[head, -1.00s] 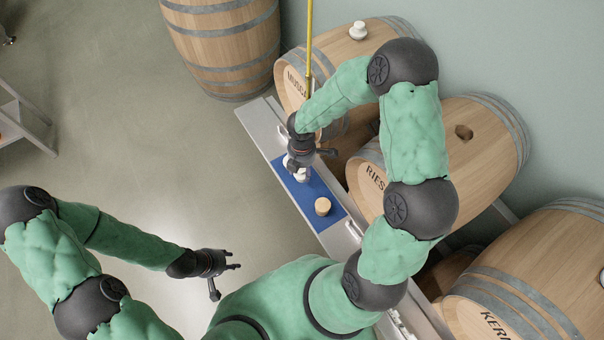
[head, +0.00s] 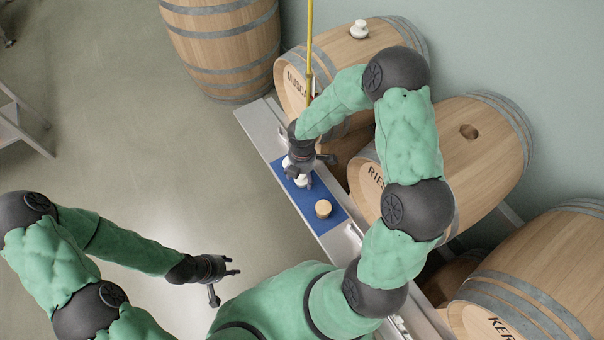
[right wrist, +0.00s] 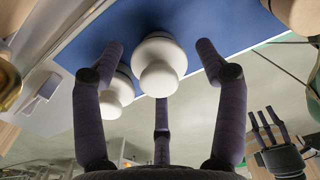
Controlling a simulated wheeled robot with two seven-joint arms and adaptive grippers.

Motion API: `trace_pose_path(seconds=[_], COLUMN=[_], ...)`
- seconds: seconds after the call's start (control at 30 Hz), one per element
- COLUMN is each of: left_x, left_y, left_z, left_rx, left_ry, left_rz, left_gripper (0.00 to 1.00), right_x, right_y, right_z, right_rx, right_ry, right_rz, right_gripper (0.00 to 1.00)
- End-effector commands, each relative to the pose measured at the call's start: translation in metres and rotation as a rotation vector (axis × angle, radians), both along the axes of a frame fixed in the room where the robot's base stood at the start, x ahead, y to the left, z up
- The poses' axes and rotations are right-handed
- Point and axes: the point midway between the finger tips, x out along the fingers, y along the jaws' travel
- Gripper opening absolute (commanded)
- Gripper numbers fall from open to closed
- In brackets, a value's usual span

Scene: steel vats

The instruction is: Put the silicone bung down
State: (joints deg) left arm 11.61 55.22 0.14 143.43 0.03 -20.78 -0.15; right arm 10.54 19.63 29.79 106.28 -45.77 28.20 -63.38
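Two white silicone bungs stand close together at the far part of the blue mat (head: 333,220). The nearer bung (head: 302,181) is upright on the mat; it also shows in the right wrist view (right wrist: 159,66), knob toward the camera. The other bung (head: 287,163) is just beyond it and shows in the wrist view (right wrist: 118,93) behind a finger. My right gripper (right wrist: 160,53) is over the nearer bung, its fingers spread around it with gaps at both sides. My left gripper (head: 226,282) is open and empty, over the floor, away from the mat.
A tan cork (head: 323,208) stands on the mat close by. The mat lies on a narrow pale bench (head: 258,124). Barrels (head: 462,150) stand along its right side, one with an open hole (head: 468,132). Another white bung (head: 359,29) sits on the far barrel (head: 335,55).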

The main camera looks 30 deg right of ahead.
Motion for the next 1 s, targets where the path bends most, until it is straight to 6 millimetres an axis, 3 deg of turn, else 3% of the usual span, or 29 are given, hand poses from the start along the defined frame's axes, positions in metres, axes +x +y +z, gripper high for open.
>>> trace_pose_path(seconds=[0.37,0.57,0.8,1.0], left_x=[0.000,0.000,0.000,0.000], left_y=[0.000,0.000,0.000,0.000], left_z=[0.003,0.020,0.045,0.057], left_rx=[0.000,0.000,0.000,0.000], left_ry=[0.000,0.000,0.000,0.000], left_rz=[0.000,0.000,0.000,0.000], left_gripper=[0.40,0.40,0.40,0.40], right_x=[0.000,0.000,0.001,0.000], right_y=[0.000,0.000,0.000,0.000], right_z=[0.004,0.034,0.084,0.112], right_rx=[0.000,-0.001,-0.001,-0.001], right_ry=[-0.001,-0.002,-0.003,-0.001], right_rz=[0.000,-0.001,-0.001,0.000], right_gripper=[0.76,0.76,0.76,0.76])
